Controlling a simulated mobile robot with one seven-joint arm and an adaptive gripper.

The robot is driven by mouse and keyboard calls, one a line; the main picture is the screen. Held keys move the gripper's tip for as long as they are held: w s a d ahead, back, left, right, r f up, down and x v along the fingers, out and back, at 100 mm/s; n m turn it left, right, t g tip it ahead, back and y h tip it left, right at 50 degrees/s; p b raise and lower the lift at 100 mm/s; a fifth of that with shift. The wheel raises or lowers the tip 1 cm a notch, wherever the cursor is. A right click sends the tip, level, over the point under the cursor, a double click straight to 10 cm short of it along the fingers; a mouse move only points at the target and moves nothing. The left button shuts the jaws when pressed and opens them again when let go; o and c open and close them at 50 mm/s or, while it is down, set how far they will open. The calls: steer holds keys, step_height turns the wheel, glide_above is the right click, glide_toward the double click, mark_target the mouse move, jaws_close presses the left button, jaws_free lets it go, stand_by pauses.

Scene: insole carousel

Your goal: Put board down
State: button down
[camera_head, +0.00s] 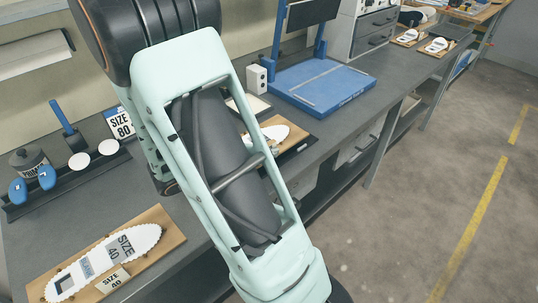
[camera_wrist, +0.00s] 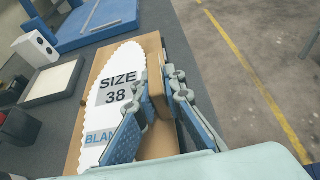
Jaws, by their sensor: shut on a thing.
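The board (camera_wrist: 82,148) is a brown wooden panel with a white scalloped insole blank (camera_wrist: 118,72) on it, marked SIZE 38. My gripper (camera_wrist: 160,95) is shut on the board's raised brown block at its right side in the wrist view. I cannot tell whether the board touches the bench top.
A blue fixture (camera_head: 325,88), a white box (camera_head: 257,79) and a pale tray (camera_wrist: 52,82) are beside the board. A SIZE 40 board (camera_head: 160,255) lies at the lower left.

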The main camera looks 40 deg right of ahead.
steer(key=shift+w+d, duration=0.6)
steer(key=shift+d, duration=0.3)
steer(key=shift+d+f, duration=0.1)
steer(key=shift+f, duration=0.2)
steer(key=shift+f+b, duration=0.3)
steer(key=shift+f, duration=1.15)
steer(key=shift+f, duration=0.2)
steer(key=c, duration=2)
jaws_free()
steer(key=shift+r, duration=0.1)
